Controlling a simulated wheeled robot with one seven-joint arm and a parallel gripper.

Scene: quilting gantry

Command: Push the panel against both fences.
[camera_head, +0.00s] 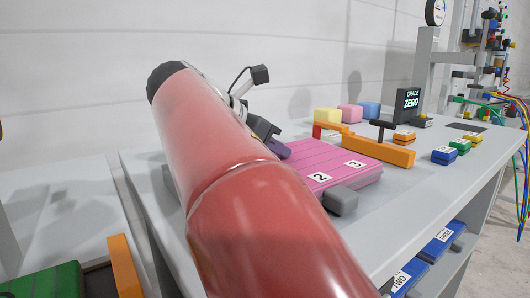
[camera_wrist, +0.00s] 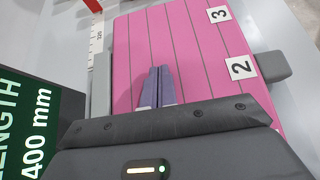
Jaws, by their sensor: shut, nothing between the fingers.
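The pink panel (camera_head: 335,166) lies flat on the grey table, with number labels 2 and 3; it fills much of the wrist view (camera_wrist: 185,50). An orange bar (camera_head: 365,149), apparently one fence, runs along its far side; I cannot tell whether they touch. A grey strip (camera_wrist: 101,85) beside the panel's left edge in the wrist view may be the other fence, with contact unclear. My gripper (camera_head: 280,150) is shut and empty. Its purple fingertips (camera_wrist: 157,72) are over the panel near one end, and contact is unclear. My red arm hides the table's left part.
A grey block (camera_head: 341,200) sits at the panel's near edge. A white scale (camera_wrist: 96,35) marked 320 runs beside the grey strip. Yellow, pink and blue blocks (camera_head: 349,113) stand behind the orange bar. Small colored blocks (camera_head: 444,155) lie at right, near a dark sign (camera_head: 408,103).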

